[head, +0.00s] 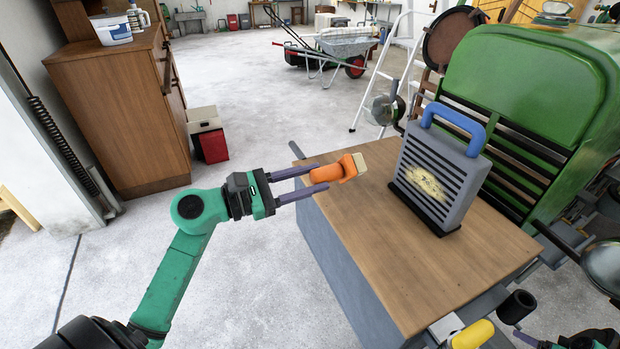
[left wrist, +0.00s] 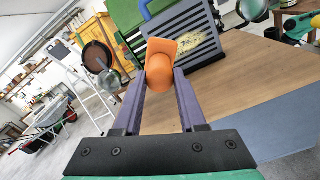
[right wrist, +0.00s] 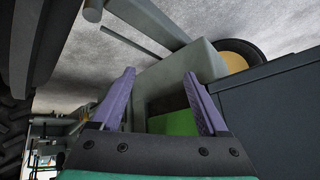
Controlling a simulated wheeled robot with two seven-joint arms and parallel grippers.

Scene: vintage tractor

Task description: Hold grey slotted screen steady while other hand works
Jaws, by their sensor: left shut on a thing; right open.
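The grey slotted screen (head: 452,188) stands upright on the wooden tabletop (head: 380,255), with a blue handle on top, a dark base strip and a yellowish dirt patch on its face. It also shows in the left wrist view (left wrist: 180,35). My left gripper (head: 318,177) is shut on an orange-handled tool (head: 333,171) with a pale block at its end, left of the screen and apart from it. The orange handle hides part of the screen in the left wrist view. My right gripper (right wrist: 161,88) is open and empty in the right wrist view, away from the screen.
The green tractor hood (head: 540,80) with its dark grille stands close behind the screen. A yellow-ended cylinder (head: 472,335) and a black one (head: 517,305) are at the table's near right corner. A wooden cabinet (head: 115,110) is at left. The tabletop before the screen is bare.

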